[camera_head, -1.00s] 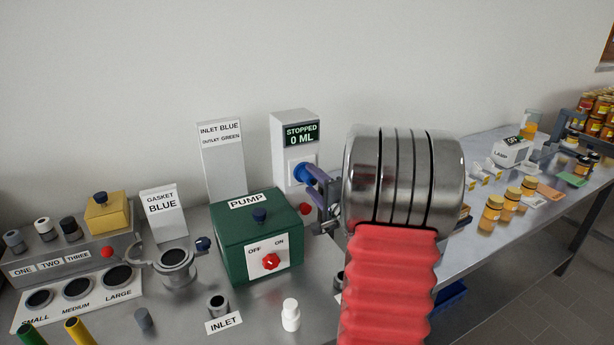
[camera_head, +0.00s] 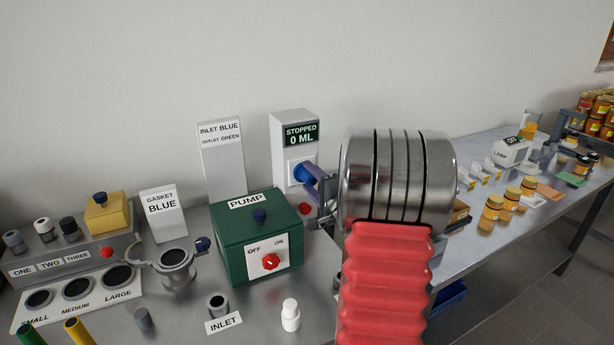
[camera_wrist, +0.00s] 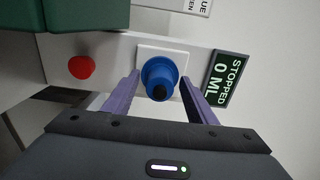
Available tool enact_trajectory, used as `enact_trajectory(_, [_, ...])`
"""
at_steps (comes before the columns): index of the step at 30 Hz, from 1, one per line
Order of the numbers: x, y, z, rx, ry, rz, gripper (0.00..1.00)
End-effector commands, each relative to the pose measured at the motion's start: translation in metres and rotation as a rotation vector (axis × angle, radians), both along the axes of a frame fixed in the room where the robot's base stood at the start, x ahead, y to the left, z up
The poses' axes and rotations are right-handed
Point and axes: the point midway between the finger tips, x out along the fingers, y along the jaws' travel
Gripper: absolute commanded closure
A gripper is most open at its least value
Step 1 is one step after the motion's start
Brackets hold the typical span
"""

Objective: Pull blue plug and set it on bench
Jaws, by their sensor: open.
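The blue plug (camera_head: 304,173) sits in the white plate on the front of the white unit whose display reads STOPPED 0 ML. My gripper (camera_head: 317,183) is at the plug, coming from the right in the head view. In the wrist view its two purple fingers (camera_wrist: 160,92) stand open, one on each side of the plug, with gaps visible. The grey metal bench (camera_head: 320,262) lies below.
The green pump box (camera_head: 258,240) with a red knob stands left of the plug. A red button (camera_wrist: 82,67) is near it. A white bottle (camera_head: 290,315) and the INLET fitting (camera_head: 218,305) stand in front. Amber jars (camera_head: 492,208) stand right. Bare bench shows between the pump and bottle.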

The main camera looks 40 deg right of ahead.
Motion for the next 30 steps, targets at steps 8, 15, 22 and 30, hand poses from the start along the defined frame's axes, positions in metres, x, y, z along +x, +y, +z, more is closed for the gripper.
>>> enact_trajectory(8, [0.0002,0.0003,-0.0001,0.0,0.0,0.0,0.48])
enact_trajectory(15, [0.0003,0.0003,-0.0004,0.0,0.0,0.001,0.48])
enact_trajectory(22, [0.0003,0.0004,-0.0003,0.0,0.0,0.001,0.63])
enact_trajectory(30, [0.0003,0.0004,-0.0004,0.0,0.0,0.001,0.82])
